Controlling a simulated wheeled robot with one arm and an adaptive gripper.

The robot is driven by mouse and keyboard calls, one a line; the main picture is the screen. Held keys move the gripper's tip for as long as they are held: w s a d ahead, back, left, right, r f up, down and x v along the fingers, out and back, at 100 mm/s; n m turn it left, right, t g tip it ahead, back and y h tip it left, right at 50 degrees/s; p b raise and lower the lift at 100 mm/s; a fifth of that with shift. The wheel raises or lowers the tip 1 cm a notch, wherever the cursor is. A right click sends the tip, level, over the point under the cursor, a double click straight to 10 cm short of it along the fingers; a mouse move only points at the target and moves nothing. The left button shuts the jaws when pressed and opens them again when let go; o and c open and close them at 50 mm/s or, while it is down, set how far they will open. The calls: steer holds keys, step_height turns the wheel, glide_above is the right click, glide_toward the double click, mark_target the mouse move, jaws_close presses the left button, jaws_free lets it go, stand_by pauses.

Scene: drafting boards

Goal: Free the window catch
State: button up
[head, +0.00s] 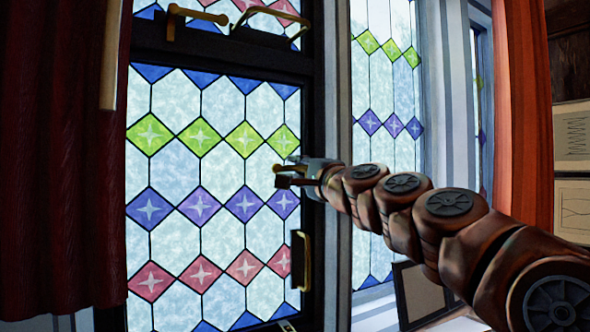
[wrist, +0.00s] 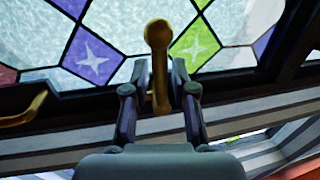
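A brass catch handle (wrist: 158,38) with a rounded knob stands out from the dark window frame (wrist: 90,98) in the wrist view. My gripper (wrist: 160,75) has one finger on each side of its shaft, very close to it. I cannot tell whether the fingers press on it or leave a small gap. In the head view my gripper (head: 285,175) is at the right edge of the stained-glass window (head: 178,160). The catch is mostly hidden behind the fingers there.
A second brass handle (head: 304,262) sits lower on the same frame. Brass fittings (head: 268,22) are on the bar above. A dark red curtain (head: 60,150) hangs at left and an orange one (head: 525,110) at right. A small dark-framed board (head: 418,292) stands below my arm.

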steer(key=v, duration=1.1)
stand_by(0.4)
